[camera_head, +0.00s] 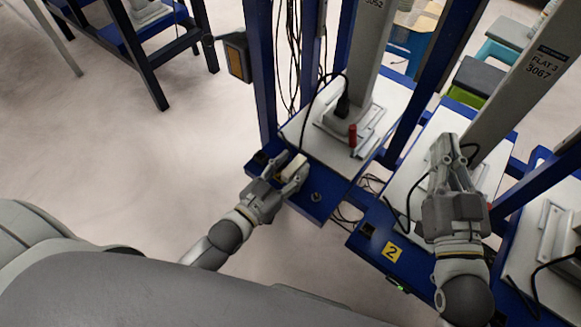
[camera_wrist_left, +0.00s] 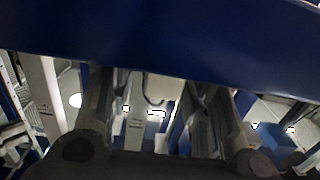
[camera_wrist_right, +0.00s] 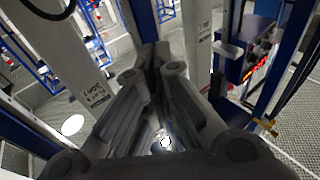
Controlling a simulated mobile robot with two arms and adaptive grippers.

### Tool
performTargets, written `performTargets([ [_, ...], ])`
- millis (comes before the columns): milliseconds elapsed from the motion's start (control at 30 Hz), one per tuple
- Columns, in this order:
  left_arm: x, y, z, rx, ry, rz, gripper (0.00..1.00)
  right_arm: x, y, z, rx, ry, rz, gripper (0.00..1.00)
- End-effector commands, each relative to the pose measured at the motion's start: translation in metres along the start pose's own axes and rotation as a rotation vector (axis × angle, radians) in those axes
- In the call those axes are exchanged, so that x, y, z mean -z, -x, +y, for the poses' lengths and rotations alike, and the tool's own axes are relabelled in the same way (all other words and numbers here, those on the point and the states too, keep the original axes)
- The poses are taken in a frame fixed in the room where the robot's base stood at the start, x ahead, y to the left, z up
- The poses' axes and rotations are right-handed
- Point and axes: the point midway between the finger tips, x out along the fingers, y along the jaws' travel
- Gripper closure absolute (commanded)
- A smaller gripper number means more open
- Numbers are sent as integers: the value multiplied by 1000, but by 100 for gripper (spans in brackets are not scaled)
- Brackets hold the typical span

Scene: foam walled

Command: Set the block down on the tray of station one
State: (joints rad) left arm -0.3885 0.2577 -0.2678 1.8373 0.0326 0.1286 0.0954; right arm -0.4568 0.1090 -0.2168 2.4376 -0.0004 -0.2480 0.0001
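A cream block (camera_head: 292,168) shows between the two fingertips of my left gripper (camera_head: 287,169) in the head view. The gripper appears shut on it, over the blue front part of the leftmost station, at the near edge of its white tray (camera_head: 318,152). In the left wrist view a wide blue surface (camera_wrist_left: 160,40) hides the fingertips, and I cannot make out the block there. I cannot tell whether the block touches the station. My right gripper (camera_head: 444,140) is shut and empty above the station marked 2; its fingers meet in the right wrist view (camera_wrist_right: 155,55).
A grey post stands on a metal foot (camera_head: 345,125) on the leftmost tray, with a red cylinder (camera_head: 352,135) and black cable beside it. Blue uprights (camera_head: 260,70) flank the tray. A yellow "2" label (camera_head: 391,250) marks the middle station. Open floor lies left.

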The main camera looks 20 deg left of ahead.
Motion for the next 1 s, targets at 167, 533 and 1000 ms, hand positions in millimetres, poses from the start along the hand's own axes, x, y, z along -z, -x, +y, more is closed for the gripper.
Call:
performTargets([
  [167,1,0,0,0,0,0,56,0,0,0,0,0,-3,100],
  [533,3,38,0,0,0,-5,56,-38,9,6,-13,5,-223,100],
  [1000,3,108,0,0,0,-2,56,-98,45,15,-34,7,-582,100],
])
